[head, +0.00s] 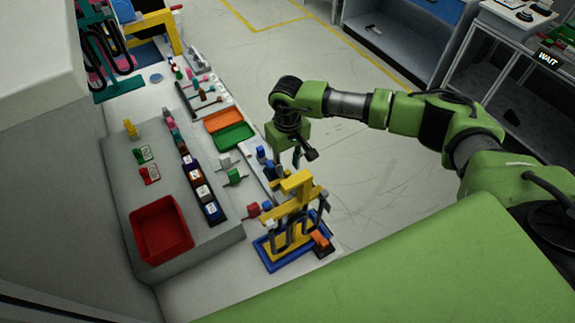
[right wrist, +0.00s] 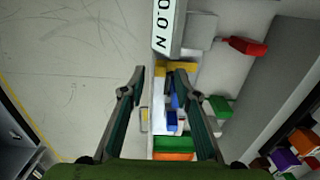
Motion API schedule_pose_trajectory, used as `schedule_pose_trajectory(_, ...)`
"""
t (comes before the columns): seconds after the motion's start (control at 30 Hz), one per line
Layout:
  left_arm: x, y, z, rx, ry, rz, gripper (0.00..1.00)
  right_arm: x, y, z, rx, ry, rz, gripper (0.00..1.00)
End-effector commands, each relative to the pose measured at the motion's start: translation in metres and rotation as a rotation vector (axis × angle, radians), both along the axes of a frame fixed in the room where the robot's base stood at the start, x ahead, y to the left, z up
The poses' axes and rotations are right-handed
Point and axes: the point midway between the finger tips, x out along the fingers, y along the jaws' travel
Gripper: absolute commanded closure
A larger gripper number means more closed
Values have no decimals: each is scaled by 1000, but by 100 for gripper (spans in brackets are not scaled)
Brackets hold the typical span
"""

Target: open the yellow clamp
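My right gripper (head: 303,157) hangs over the right edge of the work table, just behind the yellow frame (head: 300,188). In the right wrist view its two fingers (right wrist: 160,82) are wide apart with nothing held between them. A yellow part (right wrist: 188,67), which looks like the yellow clamp, lies below and beyond the fingertips, close to the right finger. A white post marked with a reading (right wrist: 166,25) partly covers it. I cannot tell whether this clamp is open or closed. In the head view I cannot make it out clearly. My left gripper is not in view.
A green clamp (head: 235,176) and a red-handled part (head: 253,211) stand near the frame. Blue parts (right wrist: 174,97) lie below the fingers. Orange (head: 224,121) and green (head: 235,137) trays lie farther back. Open floor (head: 370,150) lies right of the table.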

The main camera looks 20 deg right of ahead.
Motion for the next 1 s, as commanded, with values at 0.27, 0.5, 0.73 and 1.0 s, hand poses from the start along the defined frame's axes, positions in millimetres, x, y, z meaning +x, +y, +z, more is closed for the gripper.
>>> schedule_pose_trajectory(0.27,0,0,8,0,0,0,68,0,1,-26,2,0,-1,71)
schedule_pose_trajectory(0.5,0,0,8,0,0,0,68,0,1,-28,2,-1,0,71)
schedule_pose_trajectory(0.73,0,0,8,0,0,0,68,0,1,-27,2,-1,-1,100)
schedule_pose_trajectory(1.0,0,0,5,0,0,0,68,1,2,-26,-17,-4,-1,100)
